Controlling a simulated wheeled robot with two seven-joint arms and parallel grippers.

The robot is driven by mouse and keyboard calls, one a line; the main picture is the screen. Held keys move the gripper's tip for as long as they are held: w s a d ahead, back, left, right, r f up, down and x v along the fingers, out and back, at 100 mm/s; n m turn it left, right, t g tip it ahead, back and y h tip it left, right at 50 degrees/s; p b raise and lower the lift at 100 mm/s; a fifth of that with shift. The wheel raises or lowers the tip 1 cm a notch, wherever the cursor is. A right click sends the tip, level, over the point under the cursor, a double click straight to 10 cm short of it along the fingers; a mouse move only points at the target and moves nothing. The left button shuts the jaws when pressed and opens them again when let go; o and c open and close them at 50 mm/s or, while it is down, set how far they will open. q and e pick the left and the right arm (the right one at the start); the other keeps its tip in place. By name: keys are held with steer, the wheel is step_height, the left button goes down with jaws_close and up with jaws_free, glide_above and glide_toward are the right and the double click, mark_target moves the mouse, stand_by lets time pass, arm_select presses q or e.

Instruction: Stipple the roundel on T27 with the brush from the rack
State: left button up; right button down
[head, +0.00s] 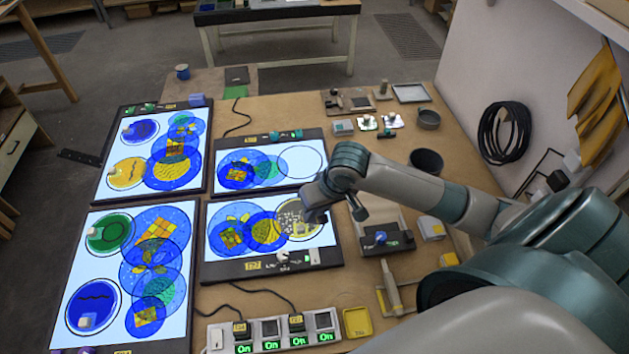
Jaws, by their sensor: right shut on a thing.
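The lower middle light panel (212,270) is lit, and its small yellow tag (253,265) seems to read T27. A grey speckled roundel (291,217) with a yellow rim lies at the panel's right end, among blue rounds. My right gripper (317,212) is over the right part of this roundel and partly covers it. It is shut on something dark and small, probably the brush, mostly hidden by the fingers. I cannot tell whether its tip touches the glass. My left gripper is not in view.
Other lit panels stand left (185,295) and behind (312,185). A switch box (270,330) with several "On" displays sits in front. A dark bowl (426,160), a board with a blue knob (381,238) and a yellow dish (357,322) lie to the right, near my arm.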

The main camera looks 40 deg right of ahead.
steer(key=shift+r, duration=1.05)
steer(key=shift+w+d, duration=0.1)
steer(key=shift+w+d, duration=0.45)
steer(key=shift+d, duration=0.3)
steer(key=shift+w+d, duration=0.45)
steer(key=shift+d, duration=0.25)
steer(key=shift+f, duration=0.1)
steer(key=shift+f, duration=0.75)
steer(key=shift+f, duration=0.3)
stand_by(0.4)
steer(key=shift+r, duration=0.1)
step_height(320, 180, up, 2)
steer(key=shift+r, duration=0.1)
stand_by(0.4)
